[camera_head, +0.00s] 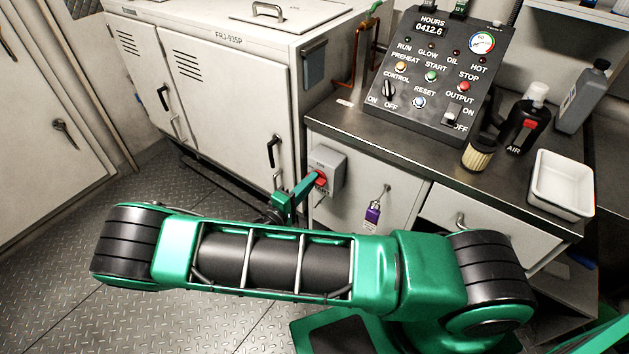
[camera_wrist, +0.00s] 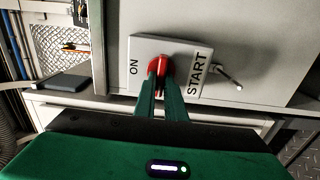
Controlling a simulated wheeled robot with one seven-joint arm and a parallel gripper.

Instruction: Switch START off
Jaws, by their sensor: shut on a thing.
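The START switch is a grey box (camera_head: 329,168) with a red handle (camera_head: 321,178), on the cabinet front below the worktop. In the wrist view its grey plate (camera_wrist: 180,52) carries the words ON and START, both turned sideways. The red handle (camera_wrist: 161,64) stands out from the plate between the two words. My gripper (camera_head: 313,182) reaches it from the lower left. In the wrist view my green fingers (camera_wrist: 161,82) are shut on the red handle, one on each side. The fingers hide part of the handle, and I cannot tell its exact setting.
A control panel (camera_head: 432,78) with lamps, buttons and two rocker or knob controls stands on the worktop (camera_head: 345,118). A purple padlock (camera_head: 373,213) hangs right of the switch box. A white cabinet (camera_head: 215,80) stands left. Bottles and a white tray (camera_head: 562,181) stand right.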

